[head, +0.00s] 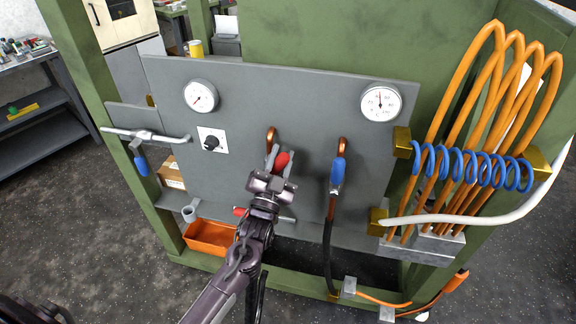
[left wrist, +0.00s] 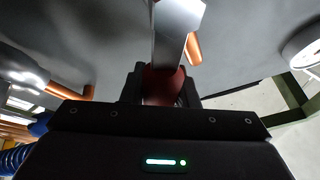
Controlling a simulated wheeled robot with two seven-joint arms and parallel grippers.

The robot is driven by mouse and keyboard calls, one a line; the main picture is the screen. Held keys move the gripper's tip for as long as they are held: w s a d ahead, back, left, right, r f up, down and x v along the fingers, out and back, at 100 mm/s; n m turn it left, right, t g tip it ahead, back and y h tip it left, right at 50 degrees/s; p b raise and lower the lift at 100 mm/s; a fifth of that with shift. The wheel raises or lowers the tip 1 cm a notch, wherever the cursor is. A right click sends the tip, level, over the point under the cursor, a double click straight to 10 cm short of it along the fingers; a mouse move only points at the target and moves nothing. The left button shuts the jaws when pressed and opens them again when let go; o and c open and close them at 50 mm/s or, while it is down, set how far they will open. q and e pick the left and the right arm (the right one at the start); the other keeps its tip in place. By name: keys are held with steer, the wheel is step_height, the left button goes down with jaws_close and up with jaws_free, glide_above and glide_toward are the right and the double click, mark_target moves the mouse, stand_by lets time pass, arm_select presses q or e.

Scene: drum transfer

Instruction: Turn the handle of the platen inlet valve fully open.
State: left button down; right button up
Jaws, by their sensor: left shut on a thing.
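A red valve handle (head: 283,160) stands in front of the grey panel, below a short copper pipe (head: 271,136). My left gripper (head: 272,172) is shut on this red handle, and its fingers hide part of the handle and the valve body. In the left wrist view, the red handle (left wrist: 160,84) sits between the fingers, with a pale metal piece (left wrist: 178,35) just beyond it. No label shows which valve is the platen inlet; the gripped one is red. My right gripper is not in view.
A blue-handled valve (head: 338,171) with a black hose hangs to the right on the grey panel (head: 235,90). Two gauges (head: 201,96) (head: 381,101) and a black knob (head: 211,143) are on the panel. Orange hoses (head: 470,90) crowd the right. An orange bin (head: 209,237) sits low left.

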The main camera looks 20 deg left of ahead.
arm_select(q)
steer(key=shift+s+a+r+n+g+y+b, duration=0.15)
steer(key=shift+a+n+y, duration=0.6)
steer(key=shift+n, duration=0.7)
steer(key=shift+a+r+n+g+y+b, duration=0.15)
steer(key=shift+a+n+y, duration=0.6)
steer(key=shift+n, duration=0.75)
steer(key=shift+s+a+n+g+y+b, duration=0.15)
steer(key=shift+a+n+y, duration=0.35)
steer(key=shift+n+y, duration=0.75)
steer(key=shift+w+n+h, duration=0.1)
steer(key=shift+n+h, duration=0.15)
steer(key=shift+n, duration=0.05)
steer(key=c, duration=1.1)
jaws_free()
steer(key=shift+a, duration=0.1)
steer(key=shift+r, duration=0.1)
steer(key=b+v, duration=0.2)
steer(key=v, duration=0.6)
steer(key=shift+w, duration=0.1)
